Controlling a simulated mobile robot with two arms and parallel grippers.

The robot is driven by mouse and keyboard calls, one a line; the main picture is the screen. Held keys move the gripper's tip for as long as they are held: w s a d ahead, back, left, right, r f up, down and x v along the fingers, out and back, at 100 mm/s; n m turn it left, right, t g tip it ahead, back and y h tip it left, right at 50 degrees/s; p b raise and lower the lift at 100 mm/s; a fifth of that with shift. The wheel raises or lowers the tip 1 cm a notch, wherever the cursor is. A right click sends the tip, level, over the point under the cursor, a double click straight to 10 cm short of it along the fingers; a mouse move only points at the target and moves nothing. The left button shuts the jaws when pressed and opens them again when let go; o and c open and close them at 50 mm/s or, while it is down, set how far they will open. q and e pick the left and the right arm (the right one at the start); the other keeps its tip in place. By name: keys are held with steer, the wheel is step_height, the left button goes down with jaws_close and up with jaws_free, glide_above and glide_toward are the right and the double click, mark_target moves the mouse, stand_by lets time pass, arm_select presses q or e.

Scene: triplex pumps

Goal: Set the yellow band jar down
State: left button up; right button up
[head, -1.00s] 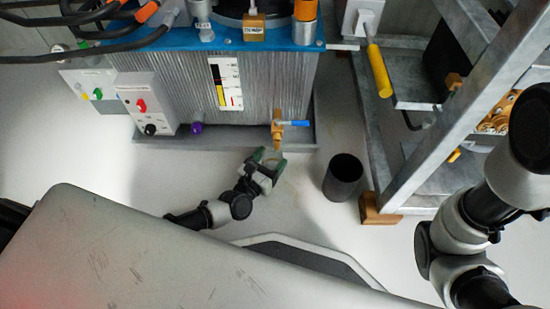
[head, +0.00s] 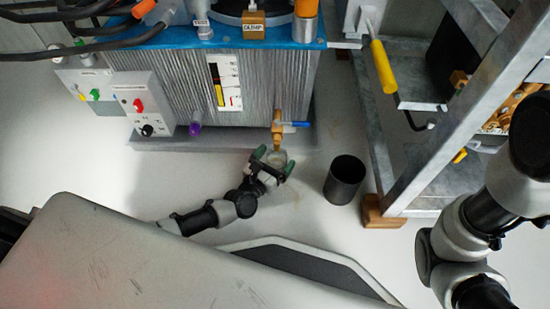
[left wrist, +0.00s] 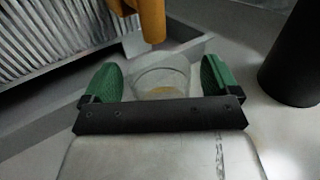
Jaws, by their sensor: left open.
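The jar (left wrist: 160,73) is clear, with a yellowish patch low inside it. It stands between the green fingertips of my left gripper (left wrist: 159,80), which is open, with a small gap on each side. In the head view the jar (head: 279,157) shows as a pale round shape between the fingers of my left gripper (head: 271,160), just below the brass tap (head: 277,130). In the left wrist view the tap's spout (left wrist: 152,22) ends just above or behind the jar. The jar's base is partly hidden by my gripper. My right gripper is out of view.
The ribbed grey tank (head: 260,85) with its grey ledge (head: 160,143) stands behind the jar. A dark open cylinder (head: 344,180) stands on the floor to the right. A metal frame (head: 440,150) on a wooden block (head: 380,212) is further right. Pale floor lies around the jar.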

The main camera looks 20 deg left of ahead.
arm_select(q)
steer(key=shift+r, duration=0.1)
steer(key=shift+s+a+r, duration=0.1)
steer(key=shift+s, duration=0.25)
steer(key=p+v, duration=0.4)
steer(key=v, duration=0.6)
steer(key=shift+s+a+p, duration=0.1)
steer(key=shift+s+p, duration=0.15)
steer(key=shift+p, duration=0.1)
steer(key=shift+s+a, duration=0.1)
steer(key=shift+s, duration=0.3)
